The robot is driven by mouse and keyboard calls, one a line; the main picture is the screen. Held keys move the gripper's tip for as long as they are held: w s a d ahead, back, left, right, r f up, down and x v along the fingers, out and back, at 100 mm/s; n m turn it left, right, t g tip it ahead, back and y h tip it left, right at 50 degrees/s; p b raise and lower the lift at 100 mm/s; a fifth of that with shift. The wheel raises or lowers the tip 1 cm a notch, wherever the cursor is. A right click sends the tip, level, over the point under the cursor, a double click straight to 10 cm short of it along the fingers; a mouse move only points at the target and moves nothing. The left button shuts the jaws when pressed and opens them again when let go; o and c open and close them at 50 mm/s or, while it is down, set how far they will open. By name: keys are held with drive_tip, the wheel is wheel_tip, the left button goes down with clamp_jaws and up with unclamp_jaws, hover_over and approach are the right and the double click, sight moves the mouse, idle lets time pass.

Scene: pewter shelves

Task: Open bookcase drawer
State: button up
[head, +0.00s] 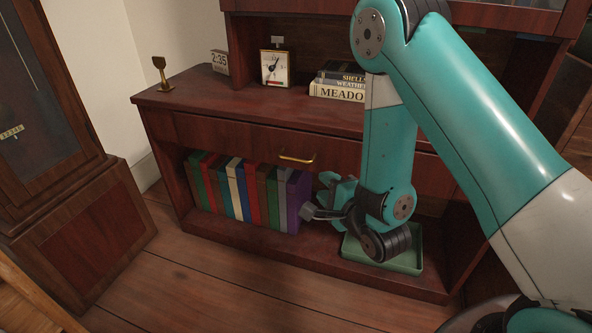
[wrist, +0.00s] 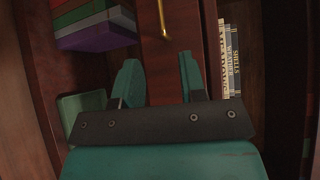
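The bookcase drawer (head: 235,139) is a dark reddish wooden front under the bookcase top, and it looks flush with the frame. Its brass handle (head: 297,158) is a thin bar near the middle of the front. In the wrist view the picture is turned, and the handle (wrist: 164,18) stands upright at the top, beyond the fingertips, on the drawer front (wrist: 150,65). My gripper (head: 322,197) is below and slightly right of the handle, apart from it. In the wrist view my gripper (wrist: 160,78) has its teal fingers spread with nothing between them.
Upright coloured books (head: 240,192) fill the lower shelf, left of my gripper. A green tray (head: 352,250) sits on that shelf under my arm. The floor in front is clear.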

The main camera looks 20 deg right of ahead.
sight(297, 161)
drive_tip(key=b+x, duration=0.6)
drive_tip(key=x, duration=0.8)
drive_tip(key=shift+w+f, duration=0.15)
drive_tip(key=shift+w, duration=0.15)
drive_tip(key=shift+w+a, duration=0.1)
drive_tip(key=shift+w, duration=0.25)
drive_tip(key=shift+c, duration=0.2)
clamp_jaws()
